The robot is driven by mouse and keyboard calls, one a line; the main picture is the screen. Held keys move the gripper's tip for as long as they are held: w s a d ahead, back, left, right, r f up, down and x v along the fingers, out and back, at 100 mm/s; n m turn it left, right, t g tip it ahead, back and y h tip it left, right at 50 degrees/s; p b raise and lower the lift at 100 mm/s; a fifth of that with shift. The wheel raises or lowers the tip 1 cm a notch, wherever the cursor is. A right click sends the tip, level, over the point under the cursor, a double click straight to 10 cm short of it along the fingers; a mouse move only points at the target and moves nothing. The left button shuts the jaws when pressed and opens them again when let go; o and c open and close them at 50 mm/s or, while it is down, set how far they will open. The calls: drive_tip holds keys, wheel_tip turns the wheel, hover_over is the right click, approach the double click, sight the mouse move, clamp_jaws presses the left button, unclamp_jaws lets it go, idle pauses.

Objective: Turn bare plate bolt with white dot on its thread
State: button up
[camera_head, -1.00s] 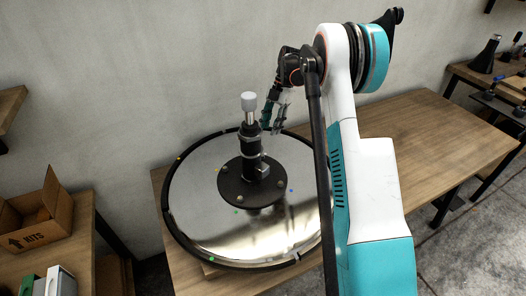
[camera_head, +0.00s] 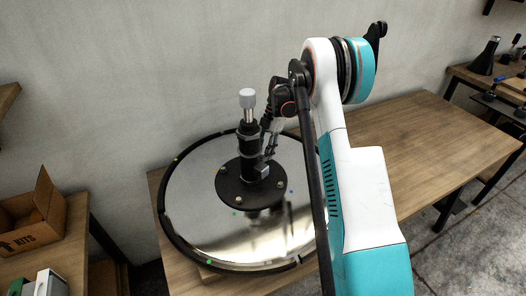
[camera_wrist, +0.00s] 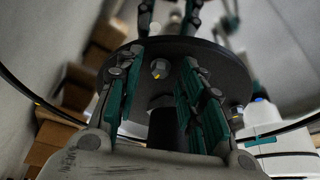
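A black round plate (camera_head: 232,190) sits at the centre of the shiny disc base, with several bolts around its edge. One bolt (camera_head: 281,185) is at its right and another bolt (camera_head: 237,198) at its front. My gripper (camera_head: 268,152) is low over the plate's far right side, beside the post. In the wrist view my gripper (camera_wrist: 162,62) is open, its teal-padded fingers apart. A bolt head (camera_wrist: 160,69) shows between the fingertips; contact cannot be told. Another bolt (camera_wrist: 236,112) lies to the right. I cannot make out a white dot on any bolt's thread.
The dark upright post (camera_head: 248,140) with a light cap rises beside my gripper. The mirror-like disc base (camera_head: 195,215) has a black rim and rests on a wooden table (camera_head: 420,140), clear at right. A cardboard box (camera_head: 35,215) is at left. The wall is close behind.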

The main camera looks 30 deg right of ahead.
clamp_jaws()
drive_tip(key=shift+m, duration=0.3)
drive_tip(key=m+t, duration=0.1)
drive_tip(key=m, duration=0.2)
drive_tip(key=shift+s+m+t, duration=0.2)
drive_tip(key=shift+m+t, duration=0.2)
drive_tip(key=m+t, duration=0.1)
drive_tip(key=m, duration=0.3)
drive_tip(key=shift+s+m+t, duration=0.2)
drive_tip(key=shift+m+t, duration=0.1)
drive_tip(key=shift+t, duration=0.1)
drive_tip(key=m, duration=0.2)
drive_tip(key=m+t+h, duration=0.1)
drive_tip(key=m, duration=0.1)
drive_tip(key=m+t, duration=0.1)
drive_tip(key=m, duration=0.1)
drive_tip(key=shift+s+a+h, duration=0.2)
drive_tip(key=shift+a+h, duration=0.05)
drive_tip(key=shift+h, duration=0.05)
drive_tip(key=m+h, duration=0.1)
drive_tip(key=m, duration=0.2)
drive_tip(key=m+h, duration=0.1)
drive_tip(key=m, duration=0.2)
drive_tip(key=shift+s+a+m+t, duration=0.1)
drive_tip(key=shift+a+m+t, duration=0.1)
drive_tip(key=shift+m+t, duration=0.2)
drive_tip(key=shift+h, duration=0.3)
